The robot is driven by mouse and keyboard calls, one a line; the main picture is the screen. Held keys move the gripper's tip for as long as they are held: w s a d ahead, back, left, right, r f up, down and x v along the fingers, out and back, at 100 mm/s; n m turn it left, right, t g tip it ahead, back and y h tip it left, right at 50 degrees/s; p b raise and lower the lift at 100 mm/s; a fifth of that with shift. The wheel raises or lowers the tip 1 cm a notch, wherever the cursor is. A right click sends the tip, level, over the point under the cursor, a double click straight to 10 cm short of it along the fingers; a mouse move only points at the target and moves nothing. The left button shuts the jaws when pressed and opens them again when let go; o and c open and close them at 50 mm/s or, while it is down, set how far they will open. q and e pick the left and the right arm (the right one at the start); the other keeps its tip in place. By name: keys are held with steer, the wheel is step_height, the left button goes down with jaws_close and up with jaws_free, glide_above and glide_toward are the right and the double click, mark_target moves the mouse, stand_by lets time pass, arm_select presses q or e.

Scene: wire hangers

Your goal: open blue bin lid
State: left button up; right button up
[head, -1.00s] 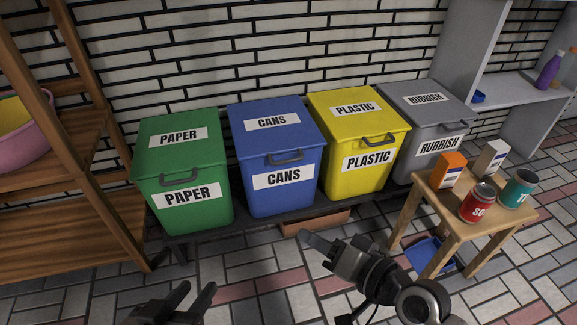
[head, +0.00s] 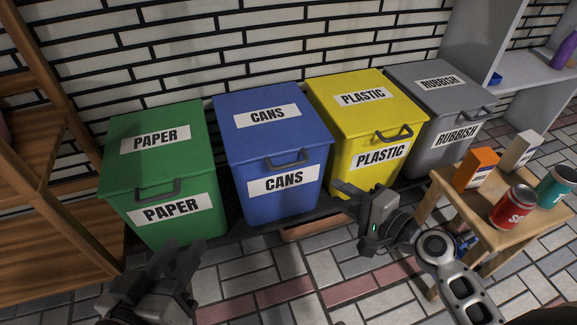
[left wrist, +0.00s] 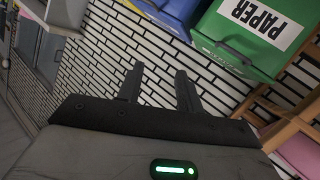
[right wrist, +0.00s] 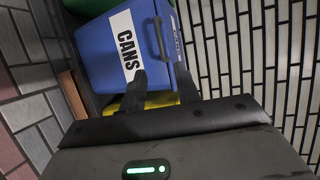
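The blue bin (head: 285,208) is labelled CANS and stands between the green and yellow bins. Its lid (head: 232,113) is shut, with a grey handle (head: 287,160) at the front edge. In the right wrist view the blue bin (right wrist: 95,60) and its handle (right wrist: 161,38) show beyond my fingers. My right gripper (head: 352,194) is open and empty, in front of the yellow bin, to the right of and below the blue bin's handle. My left gripper (head: 172,262) is open and empty, low in front of the green bin; its spread fingers show in the left wrist view (left wrist: 160,85).
The green PAPER bin (head: 150,185), yellow PLASTIC bin (head: 365,120) and grey RUBBISH bin (head: 450,95) have shut lids. A wooden stool (head: 470,215) at right holds cans and cartons. A wooden shelf (head: 45,210) stands at left. Tiled floor in front is open.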

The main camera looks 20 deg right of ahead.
mark_target(291, 163)
steer(key=b+x, duration=0.1)
steer(key=x, duration=1.4)
steer(key=shift+w+a+f+b, duration=0.1)
steer(key=shift+a+b, duration=0.05)
steer(key=shift+b, duration=0.25)
steer(key=shift+w+a, duration=0.1)
steer(key=shift+w, duration=0.05)
arm_select(q)
steer(key=shift+d+r+n+h, duration=0.3)
steer(key=shift+r+n+h, duration=0.1)
steer(key=shift+h, duration=0.1)
steer(key=shift+r, duration=0.1)
steer(key=shift+t, duration=0.3)
arm_select(e)
jaws_close()
